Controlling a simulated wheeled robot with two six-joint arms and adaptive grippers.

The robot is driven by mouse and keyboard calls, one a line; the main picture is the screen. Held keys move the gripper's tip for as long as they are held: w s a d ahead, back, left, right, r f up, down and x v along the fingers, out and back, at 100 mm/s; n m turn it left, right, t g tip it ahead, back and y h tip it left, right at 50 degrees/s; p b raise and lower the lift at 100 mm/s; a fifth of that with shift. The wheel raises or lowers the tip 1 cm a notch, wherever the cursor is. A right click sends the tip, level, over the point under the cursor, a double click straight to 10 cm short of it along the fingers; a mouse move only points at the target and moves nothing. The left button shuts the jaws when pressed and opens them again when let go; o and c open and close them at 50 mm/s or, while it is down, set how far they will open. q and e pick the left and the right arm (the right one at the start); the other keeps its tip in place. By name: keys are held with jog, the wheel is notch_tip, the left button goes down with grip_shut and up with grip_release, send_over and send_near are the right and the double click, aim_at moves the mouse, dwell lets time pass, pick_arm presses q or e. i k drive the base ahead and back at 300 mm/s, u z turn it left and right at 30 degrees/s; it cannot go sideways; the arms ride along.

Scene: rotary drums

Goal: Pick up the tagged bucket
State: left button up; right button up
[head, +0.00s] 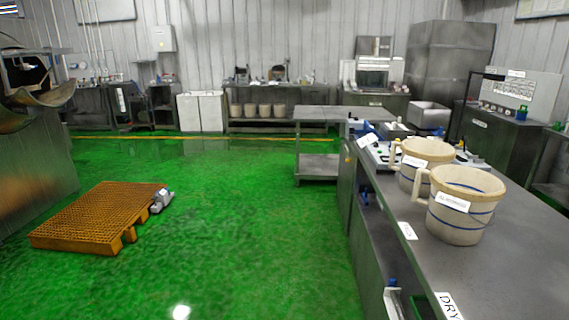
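Two beige buckets with blue bands and side handles stand upright on the grey counter (500,273) at the right. The nearer bucket (459,222) has a white tag on its front, with lettering too small to read. The farther bucket (408,177) stands just behind and to the left of it, partly covered by it, and also bears a white tag. Both handles are on the left side. Neither of my grippers is in view.
White labels, one reading "DRY" (449,306), lie along the counter's left edge. A grey side table (318,114) stands beyond the counter. An orange pallet (92,215) lies on the green floor at left. The floor between pallet and counter is clear.

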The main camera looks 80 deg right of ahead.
aim_at(426, 154)
jog(key=z, duration=2.4)
jog(key=i, duration=3.8)
jog(key=z, duration=0.6)
